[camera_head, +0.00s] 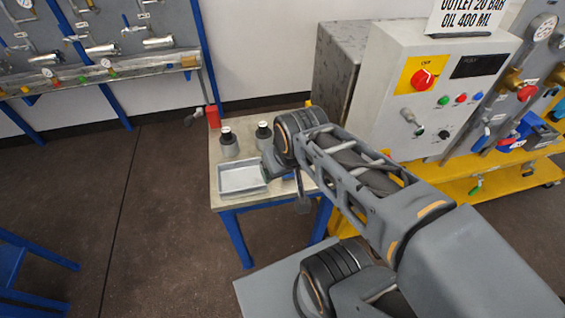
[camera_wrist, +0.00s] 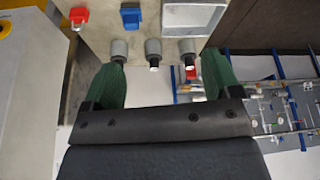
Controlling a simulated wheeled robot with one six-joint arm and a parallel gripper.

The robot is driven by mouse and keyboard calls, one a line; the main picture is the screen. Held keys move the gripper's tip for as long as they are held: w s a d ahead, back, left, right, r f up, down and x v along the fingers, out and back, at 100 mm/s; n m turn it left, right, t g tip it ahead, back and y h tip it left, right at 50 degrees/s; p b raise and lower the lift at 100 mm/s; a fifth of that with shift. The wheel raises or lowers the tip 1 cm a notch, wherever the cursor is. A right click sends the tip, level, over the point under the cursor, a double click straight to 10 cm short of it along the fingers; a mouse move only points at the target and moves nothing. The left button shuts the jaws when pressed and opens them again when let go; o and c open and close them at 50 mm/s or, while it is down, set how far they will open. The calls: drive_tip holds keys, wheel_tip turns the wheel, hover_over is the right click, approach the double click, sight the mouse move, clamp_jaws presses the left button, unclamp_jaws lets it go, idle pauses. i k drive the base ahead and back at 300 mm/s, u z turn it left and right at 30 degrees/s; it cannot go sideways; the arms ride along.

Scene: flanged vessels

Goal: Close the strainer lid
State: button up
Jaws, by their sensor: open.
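I cannot pick out a strainer or its lid with certainty in either view. The cylinders appear beyond and between the fingertips. In the head view my arm hides part of the table.
A shallow grey tray (camera_head: 242,179) sits at the table's front; it also shows in the wrist view (camera_wrist: 194,27). A red item (camera_wrist: 78,16) and a blue item (camera_wrist: 131,17) lie near it. A control cabinet (camera_head: 391,62) stands close on the right. Open floor (camera_head: 155,215) lies left.

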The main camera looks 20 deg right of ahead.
sight(539, 108)
drive_tip(key=k, duration=1.25)
drive_tip(key=z, duration=1.2)
drive_tip(key=i, duration=0.95)
drive_tip(key=z, duration=1)
drive_tip(key=i, duration=0.3)
drive_tip(key=z, duration=0.2)
